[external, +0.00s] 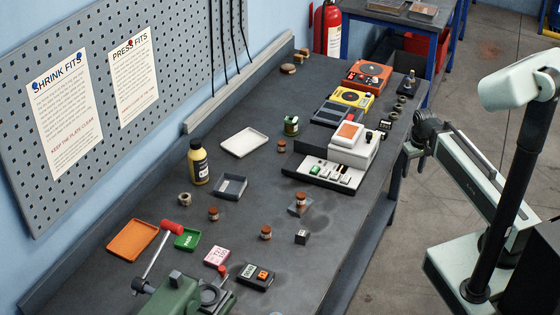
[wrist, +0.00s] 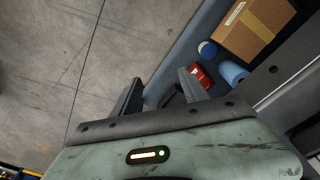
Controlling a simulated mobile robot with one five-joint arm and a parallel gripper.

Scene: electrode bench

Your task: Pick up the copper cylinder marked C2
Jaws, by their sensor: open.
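Several small copper-brown cylinders with pale bands stand on the dark bench in the external view. One is at the front left (external: 213,214), one at the front middle (external: 266,233), one on a small grey plate (external: 299,203) and one farther back (external: 282,146). Their markings are too small to read, so I cannot tell which is C2. My gripper is beside the bench's right edge, well apart from the cylinders. In the wrist view my gripper (wrist: 160,88) is open with nothing between its fingers. No copper cylinder shows there.
The wrist view shows floor and a low shelf with a cardboard box (wrist: 256,28), a red item (wrist: 202,77) and a blue roll (wrist: 233,72).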

